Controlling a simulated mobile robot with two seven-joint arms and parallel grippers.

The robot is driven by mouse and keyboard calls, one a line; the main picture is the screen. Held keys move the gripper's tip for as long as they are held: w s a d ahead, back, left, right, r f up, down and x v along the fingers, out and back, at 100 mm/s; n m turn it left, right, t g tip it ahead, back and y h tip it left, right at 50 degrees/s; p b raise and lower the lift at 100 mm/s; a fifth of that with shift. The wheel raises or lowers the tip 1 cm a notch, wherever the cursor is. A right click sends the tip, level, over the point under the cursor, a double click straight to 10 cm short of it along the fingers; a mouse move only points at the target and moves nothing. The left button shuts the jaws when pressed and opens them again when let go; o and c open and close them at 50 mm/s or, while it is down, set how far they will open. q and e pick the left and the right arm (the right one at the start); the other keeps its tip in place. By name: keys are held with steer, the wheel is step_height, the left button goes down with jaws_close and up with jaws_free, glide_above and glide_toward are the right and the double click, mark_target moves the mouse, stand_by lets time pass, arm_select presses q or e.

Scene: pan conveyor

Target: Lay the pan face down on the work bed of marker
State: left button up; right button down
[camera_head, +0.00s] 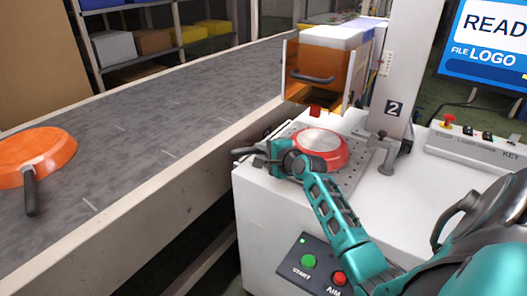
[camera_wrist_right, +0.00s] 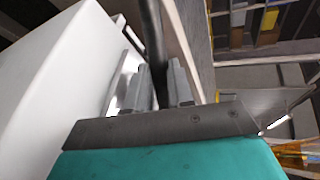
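A red pan (camera_head: 340,157) with a pale grey disc facing up is at the perforated work bed (camera_head: 355,172) of the marker (camera_head: 393,107), marked 2. Its red wall widens downward, so it looks face down. I cannot tell whether it fully touches the bed. Its dark handle points left, past the bed's edge. My right gripper (camera_head: 280,157) is at the handle. In the right wrist view the dark handle (camera_wrist_right: 154,40) runs between the two fingers (camera_wrist_right: 160,88), which look closed on it. My left gripper is not in view.
An orange pan (camera_head: 40,150) lies on the grey conveyor (camera_head: 130,130) at the left. An orange-fronted box (camera_head: 318,72) with a handle stands behind the bed. START (camera_head: 309,261) and AIM (camera_head: 339,278) buttons are on the cabinet's front. A control box (camera_head: 475,145) stands at the right.

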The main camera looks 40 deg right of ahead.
steer(key=c, duration=0.9)
jaws_free()
steer(key=shift+f, duration=0.2)
steer(key=p+v, duration=0.3)
steer(key=v, duration=1)
steer(key=shift+r, duration=0.2)
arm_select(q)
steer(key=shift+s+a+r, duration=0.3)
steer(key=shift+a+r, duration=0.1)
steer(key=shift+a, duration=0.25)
arm_select(e)
steer(key=shift+w, duration=0.1)
steer(key=shift+a, duration=0.15)
